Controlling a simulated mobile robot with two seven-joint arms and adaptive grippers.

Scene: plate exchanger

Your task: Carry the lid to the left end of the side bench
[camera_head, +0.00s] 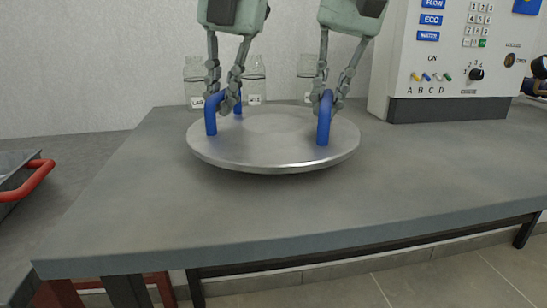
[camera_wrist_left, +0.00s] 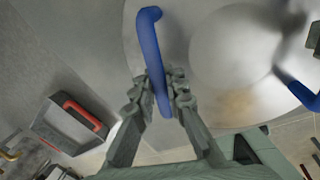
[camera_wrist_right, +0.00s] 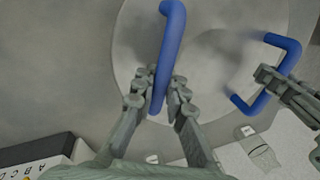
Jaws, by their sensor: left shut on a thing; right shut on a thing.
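The lid (camera_head: 265,158) is a round grey metal disc with two blue handles, and it is over the grey bench (camera_head: 420,180) near its left end. Whether it touches the bench top I cannot tell for sure. My left gripper (camera_head: 229,106) is shut on the left blue handle (camera_head: 211,118); the handle also shows between its fingers in the left wrist view (camera_wrist_left: 150,45). My right gripper (camera_head: 325,100) is shut on the right blue handle (camera_head: 324,128), seen also in the right wrist view (camera_wrist_right: 172,40). The lid looks about level.
Several glass jars (camera_head: 254,80) with labels stand behind the lid. A white control panel box (camera_head: 450,60) stands at the back right. A grey tray with a red handle (camera_head: 28,182) is at the far left, lower down. The bench front and right are clear.

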